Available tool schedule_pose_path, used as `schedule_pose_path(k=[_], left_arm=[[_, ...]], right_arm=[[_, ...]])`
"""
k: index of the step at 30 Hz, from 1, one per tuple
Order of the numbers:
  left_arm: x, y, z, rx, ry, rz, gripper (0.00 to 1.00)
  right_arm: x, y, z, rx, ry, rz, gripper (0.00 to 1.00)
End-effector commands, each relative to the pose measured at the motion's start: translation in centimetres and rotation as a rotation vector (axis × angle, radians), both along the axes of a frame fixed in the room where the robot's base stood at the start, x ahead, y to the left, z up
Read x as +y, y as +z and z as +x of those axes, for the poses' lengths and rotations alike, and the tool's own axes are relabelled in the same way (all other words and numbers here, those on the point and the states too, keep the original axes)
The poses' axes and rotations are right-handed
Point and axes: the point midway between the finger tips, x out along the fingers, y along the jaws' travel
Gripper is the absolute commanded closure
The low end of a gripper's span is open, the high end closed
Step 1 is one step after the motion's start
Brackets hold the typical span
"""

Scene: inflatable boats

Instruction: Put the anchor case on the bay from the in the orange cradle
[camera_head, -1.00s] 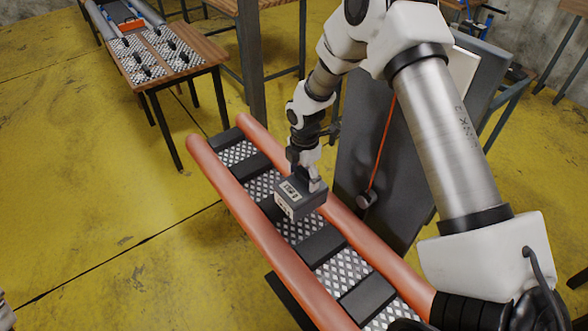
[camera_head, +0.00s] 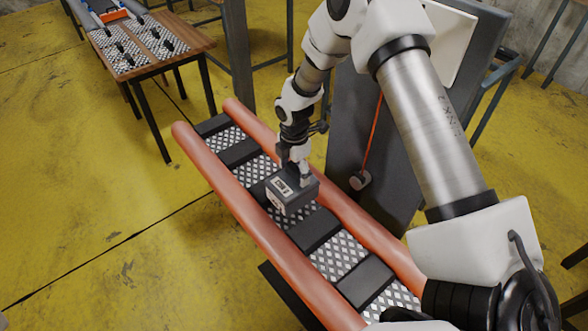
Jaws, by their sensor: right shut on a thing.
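The anchor case, a small dark grey box (camera_head: 293,194) with a pale label on its side, is in my right gripper (camera_head: 297,172), which is shut on its top. The orange cradle (camera_head: 225,190) runs diagonally through the middle of the head view. It has two orange tubes with black crossbars and several diamond-plate bays between them. The case is over the middle of the cradle, between the tubes, and hides part of a bay and a crossbar. I cannot tell whether it touches them. My left gripper is not in view.
A dark upright panel (camera_head: 345,125) with a red cord and a round weight (camera_head: 360,181) stands close behind the cradle. A wooden table (camera_head: 187,46) with diamond-plate panels is at the upper left. Yellow floor (camera_head: 80,190) is clear to the left.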

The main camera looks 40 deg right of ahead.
Motion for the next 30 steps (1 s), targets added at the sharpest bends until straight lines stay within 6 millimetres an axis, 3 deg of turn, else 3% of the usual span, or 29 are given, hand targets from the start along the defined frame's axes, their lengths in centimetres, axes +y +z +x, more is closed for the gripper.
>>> schedule_pose_path(k=[6,21,30], left_arm=[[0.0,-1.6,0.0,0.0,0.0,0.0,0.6],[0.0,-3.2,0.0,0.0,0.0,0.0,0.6],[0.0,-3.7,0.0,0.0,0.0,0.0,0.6]], right_arm=[[0.0,-1.7,0.1,-0.003,0.0,-0.001,0.93],[0.0,-4.9,0.1,-0.003,0.0,-0.001,0.93],[0.0,-5.9,0.1,-0.003,0.0,-0.001,0.93]])
